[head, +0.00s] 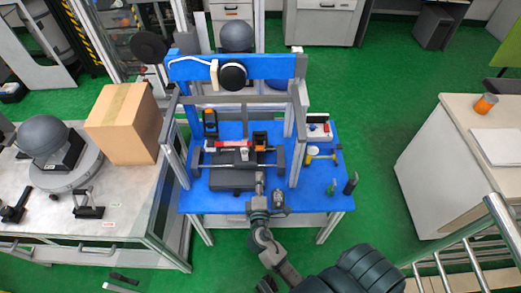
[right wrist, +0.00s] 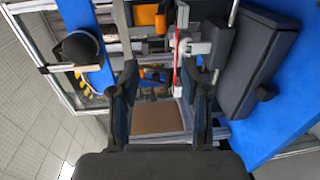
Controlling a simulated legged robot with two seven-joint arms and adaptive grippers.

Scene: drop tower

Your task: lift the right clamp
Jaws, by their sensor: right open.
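An orange and black piece that looks like the right clamp (head: 260,139) stands behind the rail of the rig on the blue table (head: 310,201). A similar orange and black piece (head: 210,123) stands to its left. A red and white block (head: 231,146) sits between the rails. My right gripper (head: 260,175) is over the rig's front, nearer than the clamp, and looks apart from it. In the right wrist view its two fingers (right wrist: 163,85) are spread with nothing held between them. An orange part (right wrist: 161,23) shows beyond them; I cannot tell which clamp it belongs to. My left gripper is out of view.
A blue crossbar (head: 275,67) on grey posts spans above the table, with a round black part (head: 232,77) hanging from it. Small bottles (head: 350,184) stand at the table's right. A cardboard box (head: 124,122) is on the left bench. The table's front right is mostly clear.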

